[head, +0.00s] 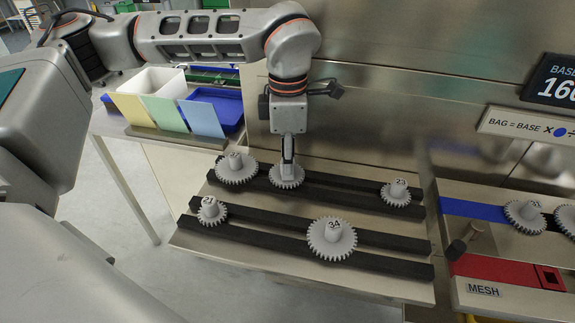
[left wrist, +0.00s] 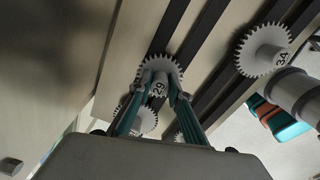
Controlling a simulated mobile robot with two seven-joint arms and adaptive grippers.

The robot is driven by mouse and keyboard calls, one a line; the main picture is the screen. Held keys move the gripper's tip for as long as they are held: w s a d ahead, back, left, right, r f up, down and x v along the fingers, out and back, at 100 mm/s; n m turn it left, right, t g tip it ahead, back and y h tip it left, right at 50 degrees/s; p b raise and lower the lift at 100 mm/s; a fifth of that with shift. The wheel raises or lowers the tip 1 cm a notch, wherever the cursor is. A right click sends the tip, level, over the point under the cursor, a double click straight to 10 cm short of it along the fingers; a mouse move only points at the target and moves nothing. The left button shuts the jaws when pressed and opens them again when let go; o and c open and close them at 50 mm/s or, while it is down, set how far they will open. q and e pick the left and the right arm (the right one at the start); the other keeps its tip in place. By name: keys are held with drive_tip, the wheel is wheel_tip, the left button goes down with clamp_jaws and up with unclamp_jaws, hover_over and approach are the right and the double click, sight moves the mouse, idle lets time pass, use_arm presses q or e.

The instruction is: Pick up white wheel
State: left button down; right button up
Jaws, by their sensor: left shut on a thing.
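Several pale grey-white toothed wheels with numbered hubs sit on black rails. My left gripper (head: 287,160) points straight down and is shut on the hub of the white wheel (head: 286,178) at the middle of the back rails. In the left wrist view the fingers of my left gripper (left wrist: 160,98) close on either side of this hub, marked 29, and the wheel's teeth (left wrist: 161,66) show beyond it. The wheel appears to be at rail level; I cannot tell whether it touches the rails. My right gripper is not in view.
Other wheels stand near: one close left (head: 237,172), 23 (head: 397,194), one front left (head: 211,212) and 34 (head: 332,240). A steel wall rises behind. At right is a panel with a blue strip (head: 473,210) and red MESH bar (head: 505,271). A blue bin (head: 216,105) stands back left.

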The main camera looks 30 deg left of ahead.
use_arm(q)
wheel_tip(320, 180, up, 20)
drive_tip(key=p, duration=0.1)
drive_tip(key=shift+f+p, duration=0.25)
drive_tip(key=shift+p, duration=0.15)
idle(0.7)
idle(0.5)
